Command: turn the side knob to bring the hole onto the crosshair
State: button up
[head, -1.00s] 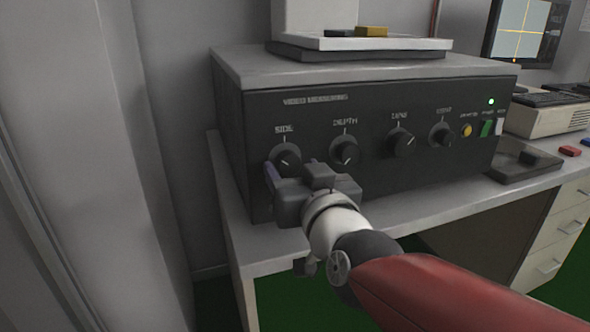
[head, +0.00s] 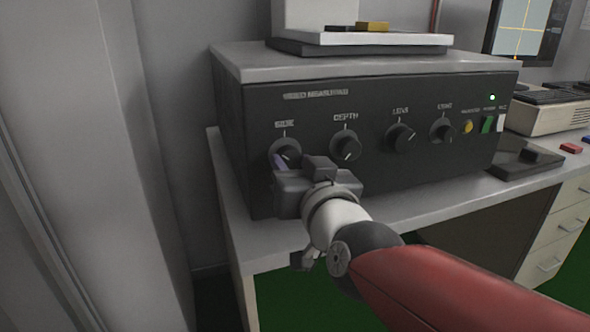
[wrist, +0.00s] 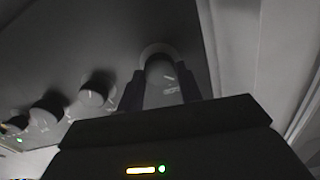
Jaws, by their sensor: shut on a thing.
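The side knob (head: 286,152) is a dark round knob with a pale pointer mark, at the left of the black instrument front under the label SIDE. My gripper (head: 281,161) is at it, shut on the knob, and its body hides the lower part. In the wrist view the two fingers of my gripper (wrist: 159,88) stand on either side of the side knob (wrist: 160,67). The monitor (head: 522,28) at the top right shows yellow crosshair lines on a grey picture. The hole cannot be made out at this size.
The DEPTH knob (head: 346,147) is close to the right of my gripper, with the LENS knob (head: 400,137) and another knob (head: 442,131) further right. A stage (head: 360,43) with a yellow block (head: 372,26) stands on the instrument. A grey wall panel (head: 90,150) stands at the left.

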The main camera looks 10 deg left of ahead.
jog(key=m+b, duration=0.2)
jog(key=b, duration=0.1)
jog(key=m+b, duration=0.1)
jog(key=shift+f+m, duration=0.25)
jog(key=shift+m, duration=0.15)
jog(key=m+b, duration=0.4)
jog(key=m, duration=0.1)
jog(key=shift+r, duration=0.2)
jog(key=o, duration=1)
jog(key=shift+v, duration=3.95)
